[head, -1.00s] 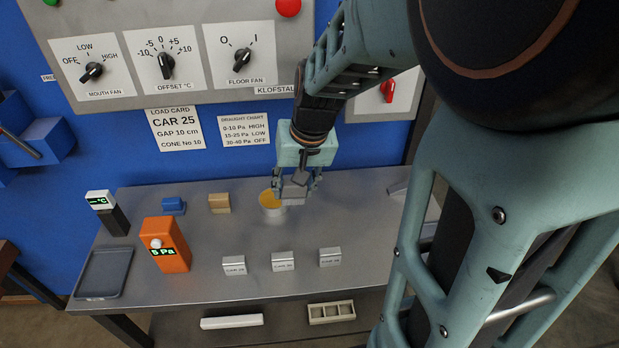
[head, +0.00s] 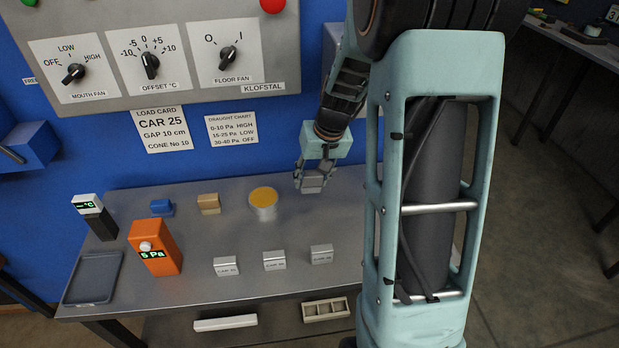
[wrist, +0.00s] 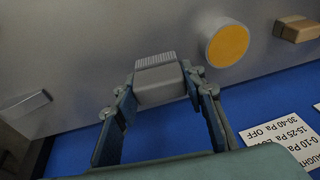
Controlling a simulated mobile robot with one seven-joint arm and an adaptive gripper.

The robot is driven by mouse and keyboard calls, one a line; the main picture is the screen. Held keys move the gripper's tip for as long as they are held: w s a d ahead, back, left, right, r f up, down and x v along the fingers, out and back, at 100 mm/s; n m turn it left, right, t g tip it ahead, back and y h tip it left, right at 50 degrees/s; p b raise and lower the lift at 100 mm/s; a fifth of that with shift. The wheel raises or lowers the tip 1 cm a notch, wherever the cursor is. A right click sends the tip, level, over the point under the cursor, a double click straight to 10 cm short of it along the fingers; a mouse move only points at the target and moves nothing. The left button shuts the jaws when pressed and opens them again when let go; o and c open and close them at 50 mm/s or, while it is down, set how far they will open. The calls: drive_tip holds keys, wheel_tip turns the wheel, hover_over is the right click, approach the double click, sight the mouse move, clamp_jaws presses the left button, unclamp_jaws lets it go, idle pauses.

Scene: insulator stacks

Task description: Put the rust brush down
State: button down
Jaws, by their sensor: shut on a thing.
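My gripper (head: 314,176) is over the back right of the grey metal bench (head: 200,235), just right of the tin with the orange-yellow top. It is shut on the rust brush (wrist: 158,92), a grey block with a ridged, bristle-like end pointing away from the gripper. In the wrist view the brush sits between the two fingers. In the head view the brush (head: 313,184) is a small grey shape at the fingertips. I cannot tell whether it touches the bench.
The tin (head: 263,206) also shows in the wrist view (wrist: 228,45). A tan block (head: 208,204), a blue block (head: 161,207), an orange gauge (head: 154,248), a dark tray (head: 93,278) and three labelled grey blocks (head: 274,261) stand on the bench. The panel wall rises behind.

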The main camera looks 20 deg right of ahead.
drive_tip(key=shift+w+d+f, duration=0.35)
drive_tip(key=shift+d+f, duration=0.05)
drive_tip(key=shift+f, duration=0.2)
drive_tip(key=shift+w+d+f, duration=0.3)
drive_tip(key=shift+d+f, duration=0.05)
drive_tip(key=shift+f, duration=0.2)
drive_tip(key=shift+w+d+f, duration=0.1)
drive_tip(key=shift+d+f, duration=0.05)
drive_tip(key=shift+f, duration=0.5)
drive_tip(key=shift+w+d+f, duration=0.1)
drive_tip(key=shift+d+f, duration=0.05)
drive_tip(key=shift+f, duration=0.85)
drive_tip(key=shift+f+b, duration=0.15)
drive_tip(key=shift+b, duration=0.25)
drive_tip(key=c, duration=1.2)
unclamp_jaws()
drive_tip(key=shift+c, duration=0.2)
drive_tip(key=shift+p, duration=0.3)
drive_tip(key=v, duration=1)
drive_tip(key=shift+r, duration=0.4)
